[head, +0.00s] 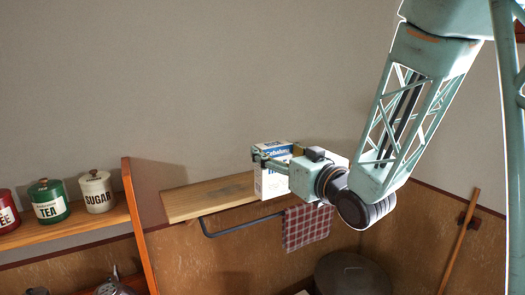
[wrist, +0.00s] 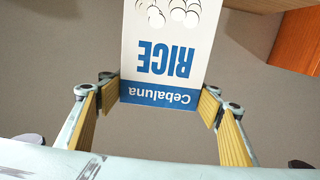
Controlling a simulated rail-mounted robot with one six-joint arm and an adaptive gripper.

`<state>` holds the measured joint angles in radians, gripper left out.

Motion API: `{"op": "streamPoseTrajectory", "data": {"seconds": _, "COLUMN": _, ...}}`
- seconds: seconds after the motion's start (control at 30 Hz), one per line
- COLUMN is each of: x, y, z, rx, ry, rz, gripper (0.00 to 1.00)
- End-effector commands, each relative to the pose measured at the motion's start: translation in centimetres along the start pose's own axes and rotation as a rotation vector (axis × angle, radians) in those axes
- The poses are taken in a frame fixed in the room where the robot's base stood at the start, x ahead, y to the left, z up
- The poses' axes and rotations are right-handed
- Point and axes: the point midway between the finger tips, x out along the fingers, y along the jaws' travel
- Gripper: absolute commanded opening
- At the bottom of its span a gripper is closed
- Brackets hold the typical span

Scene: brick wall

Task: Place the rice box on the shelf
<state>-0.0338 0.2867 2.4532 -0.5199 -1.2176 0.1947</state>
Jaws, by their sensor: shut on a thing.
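The rice box (head: 271,184) is white with a blue top band and stands upright in the head view. The wrist view shows its face, upside down, with "Cebaluna RICE" on it (wrist: 165,55). My gripper (head: 272,158) is shut on the upper part of the box, with a yellow-padded finger on each side in the wrist view (wrist: 160,97). The wooden shelf (head: 200,200) is on the wall. In the head view the box overlaps the shelf's right part. I cannot tell whether its base touches the board. My gripper hides part of the box.
A side shelf (head: 60,233) at the left holds red, green TEA (head: 49,202) and cream SUGAR (head: 97,194) canisters. Its upright panel (head: 140,225) stands left of the wall shelf. A checked cloth (head: 306,227) hangs below. The wall shelf's left part is bare.

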Motion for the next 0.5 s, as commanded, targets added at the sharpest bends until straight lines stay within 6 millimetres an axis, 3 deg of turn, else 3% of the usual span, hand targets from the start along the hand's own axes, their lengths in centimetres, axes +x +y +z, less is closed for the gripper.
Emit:
{"op": "streamPoseTrajectory", "data": {"seconds": 0.17, "x": 0.0, "y": 1.0, "z": 1.2, "rx": -0.003, "ry": -0.001, "rz": 0.007, "gripper": 0.28}}
{"op": "streamPoseTrajectory", "data": {"seconds": 0.5, "x": -0.2, "y": 4.8, "z": 6.2, "rx": -0.010, "ry": -0.009, "rz": 0.033, "gripper": 0.28}}
